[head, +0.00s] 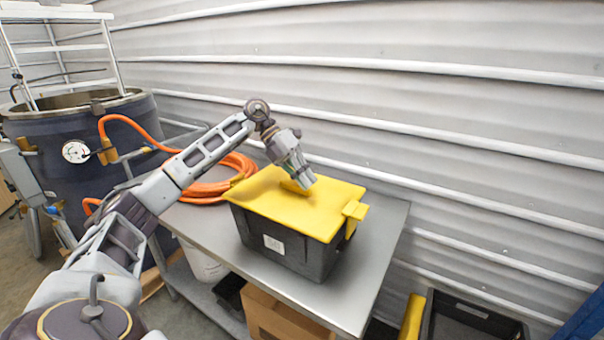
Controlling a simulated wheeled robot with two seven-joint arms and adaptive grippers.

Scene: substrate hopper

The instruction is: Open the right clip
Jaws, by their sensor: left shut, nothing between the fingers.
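A black box (285,247) with a yellow lid (280,210) stands on the grey metal table. The right clip (354,211) is a yellow piece at the lid's right end, sticking out over the box's side. At the lid's left end a yellow edge (236,181) shows, perhaps the other clip. My left gripper (307,184) is shut and empty, pointing down over the back middle of the lid. It is left of the right clip and apart from it. I cannot tell whether it touches the lid. My right gripper is out of view.
The metal table (378,255) is bare to the right of the box. An orange hose (212,186) lies coiled behind left, near a dark drum (75,150). A corrugated wall (450,130) rises behind. A cardboard box (275,315) and a dark crate (470,317) sit lower down.

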